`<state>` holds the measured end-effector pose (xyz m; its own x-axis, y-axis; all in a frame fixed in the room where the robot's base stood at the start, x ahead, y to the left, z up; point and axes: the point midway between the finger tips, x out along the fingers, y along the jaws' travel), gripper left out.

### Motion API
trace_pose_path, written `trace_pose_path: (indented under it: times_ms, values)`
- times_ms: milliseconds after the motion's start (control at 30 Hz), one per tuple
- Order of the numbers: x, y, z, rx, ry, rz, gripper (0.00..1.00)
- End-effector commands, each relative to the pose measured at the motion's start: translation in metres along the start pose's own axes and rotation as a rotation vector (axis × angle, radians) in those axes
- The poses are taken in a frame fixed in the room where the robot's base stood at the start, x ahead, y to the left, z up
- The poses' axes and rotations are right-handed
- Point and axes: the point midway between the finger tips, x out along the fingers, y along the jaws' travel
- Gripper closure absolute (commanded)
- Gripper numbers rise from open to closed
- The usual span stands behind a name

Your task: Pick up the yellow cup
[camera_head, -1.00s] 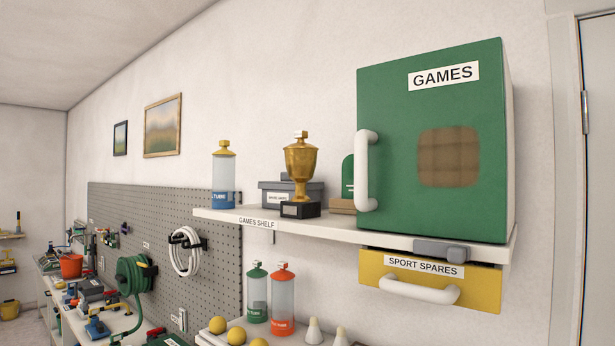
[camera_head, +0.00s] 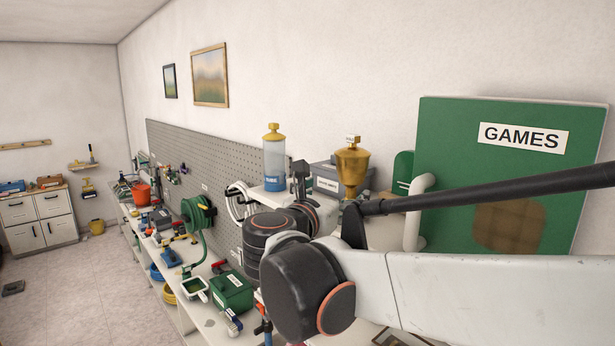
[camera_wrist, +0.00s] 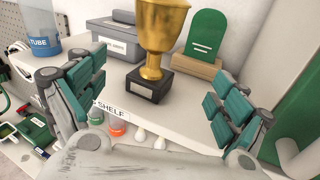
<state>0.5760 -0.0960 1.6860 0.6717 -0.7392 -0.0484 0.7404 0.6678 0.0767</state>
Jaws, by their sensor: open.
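The yellow cup is a gold trophy on a dark square base. In the head view the cup (camera_head: 352,164) stands on the shelf, its lower part hidden behind my arm. In the wrist view the cup (camera_wrist: 158,38) stands upright with its base on the white shelf, its top cut off by the frame edge. My gripper (camera_wrist: 150,92) is open in the wrist view. Its two green-padded fingers lie left and right in the picture, with the cup ahead of the gap between them. Nothing is held, and neither finger touches the cup.
The shelf (camera_wrist: 185,118) also holds a grey box (camera_wrist: 113,38), a blue-labelled tube (camera_wrist: 38,32) at left, and a green rounded piece on a wooden block (camera_wrist: 190,68) close right of the cup. The green GAMES cabinet (camera_head: 450,150) bounds the right side.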

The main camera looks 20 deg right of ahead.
Motion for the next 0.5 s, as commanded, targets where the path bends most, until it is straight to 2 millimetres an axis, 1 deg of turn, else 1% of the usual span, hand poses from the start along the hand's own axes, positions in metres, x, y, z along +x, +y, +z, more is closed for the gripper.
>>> trace_pose_path:
  times_ms: [33, 167, 267, 400, 500]
  values:
    - [0.001, 0.007, 0.009, -0.038, -0.023, 0.004, 0.08]
    - [0.011, 0.011, 0.017, -0.082, -0.048, 0.002, 0.08]
    - [0.030, 0.010, 0.017, -0.083, -0.048, 0.000, 0.08]
    - [0.061, 0.011, 0.017, -0.082, -0.045, -0.001, 0.08]
    - [0.077, 0.011, 0.018, -0.081, -0.044, 0.001, 0.08]
